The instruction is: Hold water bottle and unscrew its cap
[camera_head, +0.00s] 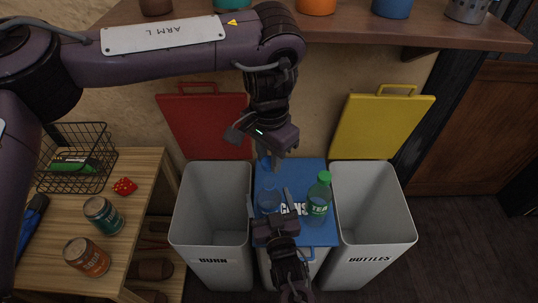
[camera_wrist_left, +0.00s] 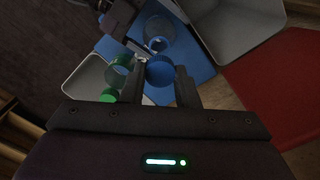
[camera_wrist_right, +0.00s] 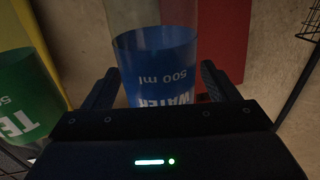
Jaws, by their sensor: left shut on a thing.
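The clear water bottle (camera_head: 268,199) stands on the blue bin lid; its blue label shows in the right wrist view (camera_wrist_right: 158,68). Its neck is uncapped in the left wrist view (camera_wrist_left: 158,43). My left gripper (camera_head: 265,155) is shut on the blue cap (camera_wrist_left: 160,72), which is apart from the bottle and above it. My right gripper (camera_head: 269,205) has one finger on each side of the bottle's labelled body. I cannot tell whether both fingers press on it.
A green tea bottle (camera_head: 318,200) stands close to the right of the water bottle. The blue bin lid (camera_head: 300,175) lies between two open grey bins (camera_head: 212,172) (camera_head: 372,180). A wooden table (camera_head: 145,170) at left holds cans, a red die and a wire basket.

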